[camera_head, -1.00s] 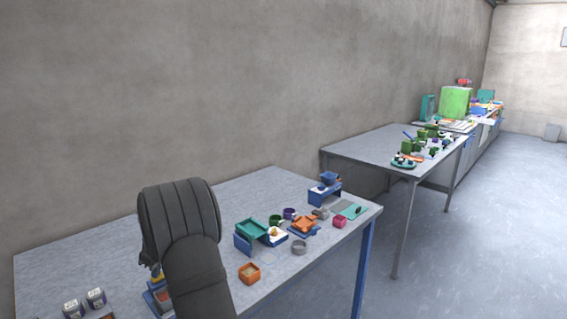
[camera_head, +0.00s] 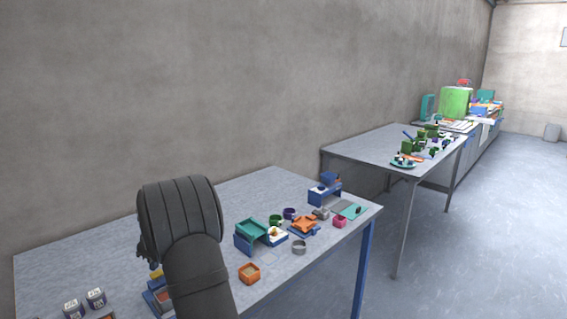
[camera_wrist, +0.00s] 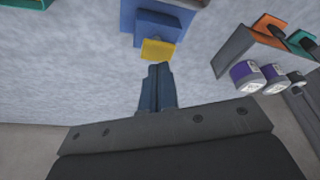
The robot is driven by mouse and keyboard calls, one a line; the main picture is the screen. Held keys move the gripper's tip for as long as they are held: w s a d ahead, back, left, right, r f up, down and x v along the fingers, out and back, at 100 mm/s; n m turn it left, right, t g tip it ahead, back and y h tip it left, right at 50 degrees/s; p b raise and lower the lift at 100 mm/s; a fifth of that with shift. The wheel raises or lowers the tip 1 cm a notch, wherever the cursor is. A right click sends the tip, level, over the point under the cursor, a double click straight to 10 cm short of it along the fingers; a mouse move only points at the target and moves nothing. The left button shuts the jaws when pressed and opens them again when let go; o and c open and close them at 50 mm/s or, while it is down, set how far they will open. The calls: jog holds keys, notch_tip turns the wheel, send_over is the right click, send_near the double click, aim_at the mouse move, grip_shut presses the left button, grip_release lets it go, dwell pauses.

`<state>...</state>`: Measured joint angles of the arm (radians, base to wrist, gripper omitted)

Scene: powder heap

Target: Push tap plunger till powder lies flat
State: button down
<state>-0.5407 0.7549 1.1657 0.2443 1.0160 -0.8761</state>
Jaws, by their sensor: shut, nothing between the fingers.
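A blue device (camera_wrist: 165,26) with a yellow pad (camera_wrist: 158,50) on its near end lies ahead of my fingers in the wrist view; I take the yellow pad to be the plunger's face. My gripper (camera_wrist: 155,68) is shut and empty, its fingertips just short of the yellow pad, and I cannot tell whether they touch it. In the head view, a blue stand (camera_head: 154,302) with a yellow part (camera_head: 156,274) shows beside my arm, which hides most of it. The powder's surface cannot be made out.
In the wrist view, a grey rack (camera_wrist: 233,54) with purple-and-white jars (camera_wrist: 246,74) stands to the right. In the head view, an orange box (camera_head: 249,274), a teal-topped stand (camera_head: 252,229) and several small items crowd the table's right part. Bare table lies behind them.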

jog(key=shift+f, duration=0.4)
jog(key=shift+f, duration=1.05)
jog(key=shift+r, duration=1.5)
notch_tip(320, 180, up, 6)
